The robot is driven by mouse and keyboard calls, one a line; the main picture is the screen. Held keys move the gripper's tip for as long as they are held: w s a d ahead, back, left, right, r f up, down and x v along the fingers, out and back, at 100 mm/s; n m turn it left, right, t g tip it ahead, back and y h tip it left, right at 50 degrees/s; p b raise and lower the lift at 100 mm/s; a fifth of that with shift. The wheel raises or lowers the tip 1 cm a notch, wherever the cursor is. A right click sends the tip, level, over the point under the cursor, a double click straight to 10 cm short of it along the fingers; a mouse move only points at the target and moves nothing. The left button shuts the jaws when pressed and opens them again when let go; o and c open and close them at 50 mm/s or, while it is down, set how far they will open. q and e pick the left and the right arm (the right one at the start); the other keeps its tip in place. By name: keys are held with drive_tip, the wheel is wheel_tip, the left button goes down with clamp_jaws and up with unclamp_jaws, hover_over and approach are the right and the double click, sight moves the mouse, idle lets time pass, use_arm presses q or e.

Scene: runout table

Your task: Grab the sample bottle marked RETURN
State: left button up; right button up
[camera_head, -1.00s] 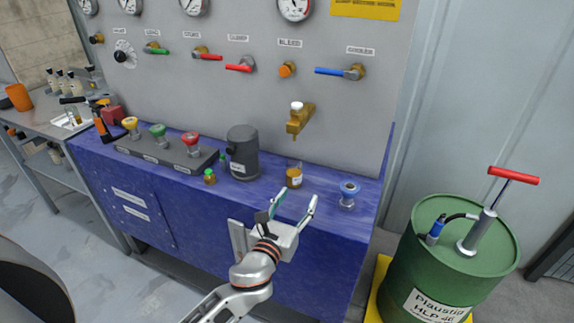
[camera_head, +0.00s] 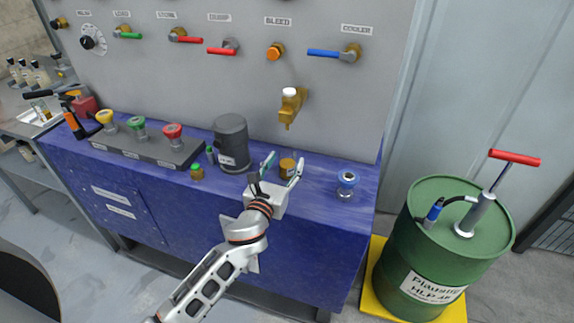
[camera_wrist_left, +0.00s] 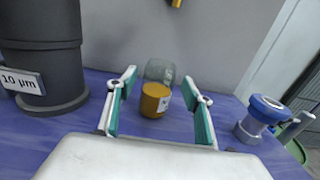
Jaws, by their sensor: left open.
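An amber jar (camera_head: 287,168) with a pale label stands on the blue bench below the brass tap. My left gripper (camera_head: 284,160) is open, with its two fingers reaching toward the jar from the front. In the left wrist view the amber jar (camera_wrist_left: 155,101) lies between the fingers, with a gap on each side. A clear glass shape (camera_wrist_left: 159,71) shows just above and behind the amber. The jar's label is too small to read. A small amber bottle with a green cap (camera_head: 197,173) stands further left. I cannot read RETURN on any bottle. My right gripper does not show.
A dark grey canister (camera_head: 231,145) stands left of the jar, a blue-topped fitting (camera_head: 347,183) to its right. The brass tap (camera_head: 291,105) hangs above. A green drum (camera_head: 452,240) with a pump stands right of the bench. Several bottles (camera_head: 38,74) stand far left.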

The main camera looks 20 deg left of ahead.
sight(284, 163)
use_arm(q)
drive_tip(key=shift+w+f, duration=0.15)
drive_tip(key=shift+w, duration=1.4)
drive_tip(key=shift+c, duration=0.4)
drive_tip(key=c, duration=1.2)
